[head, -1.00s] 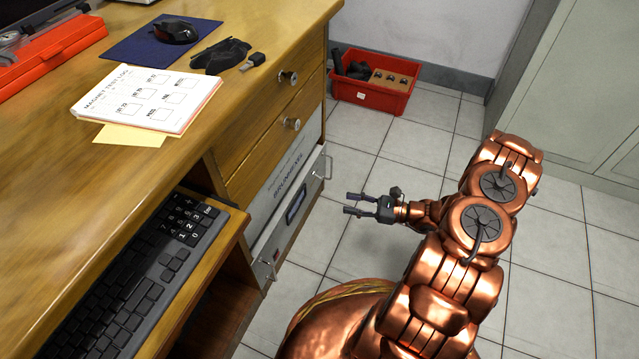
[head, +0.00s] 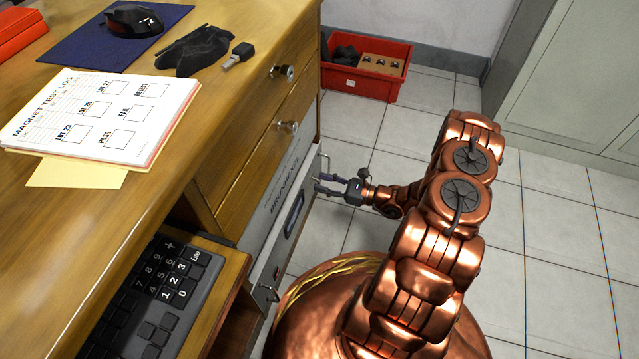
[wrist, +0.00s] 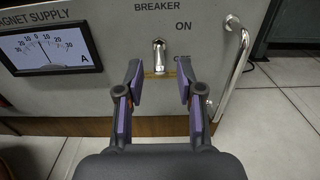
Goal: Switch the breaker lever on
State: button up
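The breaker lever (wrist: 159,56) is a short metal lever on the grey magnet supply panel (wrist: 110,75), under the word BREAKER. It looks roughly vertical, and the ON label is to its upper right. My gripper (wrist: 160,80) is open, one finger to each side and slightly below the lever in the wrist view. Whether either finger touches it cannot be told. In the head view my gripper (head: 318,184) is close to the front of the supply (head: 278,205) under the desk; the lever cannot be made out there.
A metal handle (wrist: 237,70) stands out from the panel right of the lever. An analog meter (wrist: 48,48) is on the left. The wooden desk (head: 120,225) overhangs the supply. A red bin (head: 360,85) sits behind on the tiles; the floor to the right is clear.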

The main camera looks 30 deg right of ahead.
jog(key=shift+x, duration=0.8)
grip_shut()
